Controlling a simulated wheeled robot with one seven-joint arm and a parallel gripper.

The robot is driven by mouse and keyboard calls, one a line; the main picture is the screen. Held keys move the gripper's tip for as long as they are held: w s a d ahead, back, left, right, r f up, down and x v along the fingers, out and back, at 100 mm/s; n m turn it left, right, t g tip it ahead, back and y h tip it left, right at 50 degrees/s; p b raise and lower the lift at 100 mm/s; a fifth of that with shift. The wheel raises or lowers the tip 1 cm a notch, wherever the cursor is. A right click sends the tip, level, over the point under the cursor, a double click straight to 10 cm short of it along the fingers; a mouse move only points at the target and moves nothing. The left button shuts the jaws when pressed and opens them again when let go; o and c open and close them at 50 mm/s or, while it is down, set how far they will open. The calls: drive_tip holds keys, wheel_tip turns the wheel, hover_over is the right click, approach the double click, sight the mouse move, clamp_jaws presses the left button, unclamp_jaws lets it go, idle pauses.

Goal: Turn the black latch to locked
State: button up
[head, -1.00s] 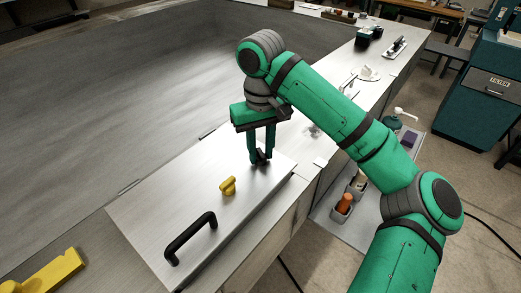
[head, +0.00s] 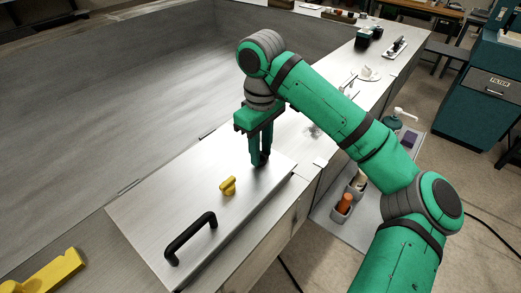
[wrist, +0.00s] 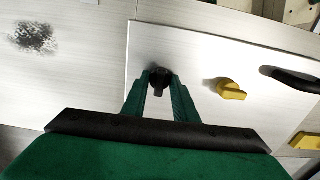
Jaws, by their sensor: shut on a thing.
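The black latch (wrist: 160,83) is a small dark knob on the pale metal panel (head: 150,203), near the panel's far right corner in the head view. My gripper (head: 260,161) points down at it, its two green fingers on either side of the latch. In the wrist view my gripper (wrist: 160,76) is shut on the latch. In the head view the fingers mostly hide the latch, so its marking and exact angle cannot be read.
A yellow knob (head: 228,186) stands on the panel close to my gripper, with a black bar handle (head: 190,238) beyond it. A yellow piece (head: 45,275) lies at lower left. An orange-topped bottle (head: 344,203) stands on a lower shelf at right.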

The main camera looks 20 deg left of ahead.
drive_tip(key=o, duration=1.1)
drive_tip(key=shift+c, duration=0.2)
wheel_tip(320, 180, up, 11)
drive_tip(key=shift+f, duration=0.1)
